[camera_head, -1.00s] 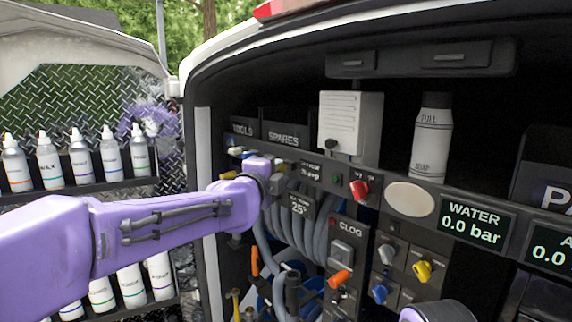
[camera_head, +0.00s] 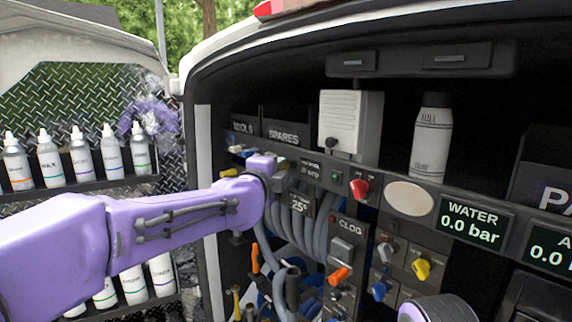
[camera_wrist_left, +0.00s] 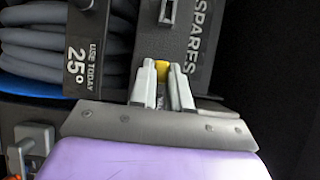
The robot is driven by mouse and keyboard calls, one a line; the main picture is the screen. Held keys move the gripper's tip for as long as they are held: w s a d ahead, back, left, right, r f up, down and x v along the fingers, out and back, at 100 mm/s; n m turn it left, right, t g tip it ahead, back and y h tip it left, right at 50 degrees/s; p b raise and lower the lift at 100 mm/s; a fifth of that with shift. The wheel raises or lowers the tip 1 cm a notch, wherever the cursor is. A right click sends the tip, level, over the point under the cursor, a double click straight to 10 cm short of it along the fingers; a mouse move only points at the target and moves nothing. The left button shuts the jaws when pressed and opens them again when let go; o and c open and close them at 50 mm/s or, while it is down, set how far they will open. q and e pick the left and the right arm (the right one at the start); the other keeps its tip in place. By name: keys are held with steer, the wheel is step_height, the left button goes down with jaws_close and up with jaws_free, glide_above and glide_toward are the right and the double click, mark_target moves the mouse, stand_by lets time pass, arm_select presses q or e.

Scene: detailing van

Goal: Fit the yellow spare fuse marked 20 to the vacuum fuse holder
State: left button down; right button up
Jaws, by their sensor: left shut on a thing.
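My left gripper (camera_wrist_left: 162,84) is shut on the yellow fuse (camera_wrist_left: 162,70), which shows as a small yellow piece between the two grey fingertips in the left wrist view. Its number cannot be read. A pale-rimmed slot (camera_wrist_left: 167,12) sits on the dark panel beyond the fingertips, apart from the fuse; I cannot tell whether it is the vacuum fuse holder. In the head view my left wrist reaches the panel below the SPARES bin (camera_head: 284,134), and the fingers and fuse are mostly hidden. A small panel label (camera_head: 310,169) is just right of the wrist.
Grey hoses (camera_head: 300,220) hang below my left wrist. A red knob (camera_head: 359,188), an orange-handled control (camera_head: 340,276) and yellow and blue knobs stick out to the right.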

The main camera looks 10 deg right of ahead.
arm_select(q)
steer(key=shift+d, duration=0.1)
steer(key=c, duration=1)
jaws_free()
steer(key=shift+w, duration=0.1)
steer(key=shift+f, duration=0.1)
